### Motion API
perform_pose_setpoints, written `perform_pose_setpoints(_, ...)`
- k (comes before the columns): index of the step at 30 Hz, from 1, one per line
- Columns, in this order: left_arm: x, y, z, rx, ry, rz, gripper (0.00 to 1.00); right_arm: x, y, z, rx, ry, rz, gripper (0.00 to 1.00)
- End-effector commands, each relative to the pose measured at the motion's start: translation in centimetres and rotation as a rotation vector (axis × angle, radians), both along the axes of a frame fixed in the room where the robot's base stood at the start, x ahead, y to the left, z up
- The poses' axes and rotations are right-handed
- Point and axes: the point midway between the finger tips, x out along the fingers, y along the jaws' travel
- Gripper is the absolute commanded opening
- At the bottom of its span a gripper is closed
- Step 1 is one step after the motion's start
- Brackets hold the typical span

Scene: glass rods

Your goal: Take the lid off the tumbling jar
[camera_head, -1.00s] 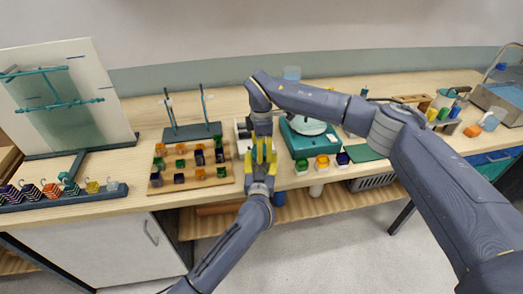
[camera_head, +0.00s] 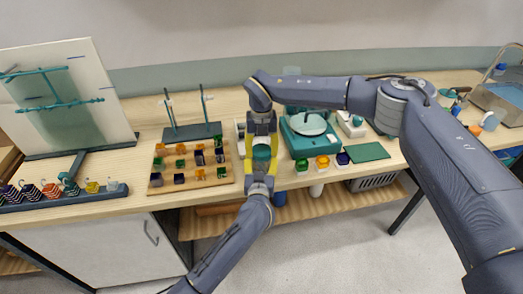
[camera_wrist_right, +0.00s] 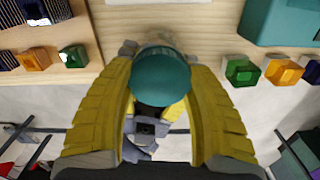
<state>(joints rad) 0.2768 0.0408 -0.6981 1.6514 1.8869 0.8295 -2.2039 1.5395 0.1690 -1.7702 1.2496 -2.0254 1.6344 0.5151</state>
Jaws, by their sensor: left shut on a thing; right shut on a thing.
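My right gripper (camera_head: 261,138) reaches in from above, and its yellow fingers stand on either side of a round teal lid (camera_head: 261,154). In the right wrist view the lid (camera_wrist_right: 160,78) fills the gap between the fingertips, which touch its sides. My left gripper (camera_head: 261,177) comes up from below, shut just under the lid, and a bit of its yellow finger shows behind the lid in the wrist view. The jar's body is mostly hidden by the lid and fingers. I cannot tell whether the lid and jar are apart.
A board of coloured blocks (camera_head: 190,163) lies to the left, with a two-post stand (camera_head: 191,131) behind it. A teal device with a round plate (camera_head: 311,124) and several coloured pots (camera_head: 322,162) stand close on the right. A teal mat (camera_head: 366,152) lies beyond them.

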Motion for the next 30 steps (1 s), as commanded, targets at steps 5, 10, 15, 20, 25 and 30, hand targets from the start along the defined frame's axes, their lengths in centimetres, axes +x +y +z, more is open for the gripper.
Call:
perform_pose_setpoints(5, -0.01, 0.0, -0.04, 0.0, 0.001, 0.0, 0.0, 0.04, -0.02, 0.05, -0.001, -0.002, 0.288, 0.19)
perform_pose_setpoints(10, -0.01, 0.0, -0.04, 0.0, 0.001, 0.0, 0.0, 0.04, -0.02, 0.08, -0.001, -0.001, 0.563, 0.19)
perform_pose_setpoints(15, -0.01, 0.0, -0.05, 0.0, 0.001, 0.0, 0.0, 0.03, -0.02, 0.09, -0.001, -0.001, 0.838, 0.19)
perform_pose_setpoints(20, -0.01, 0.0, -0.05, 0.0, 0.001, 0.0, 0.0, 0.01, -0.01, 0.1, -0.002, 0.0, 1.094, 0.19)
perform_pose_setpoints(25, -0.01, -0.01, -0.05, 0.0, 0.001, 0.0, 0.0, -0.01, 0.01, 0.11, -0.001, 0.0, 1.364, 0.19)
perform_pose_setpoints(30, -0.01, -0.01, -0.05, 0.0, 0.001, 0.0, 0.0, -0.01, 0.04, 0.15, 0.0, -0.001, 1.595, 0.19)
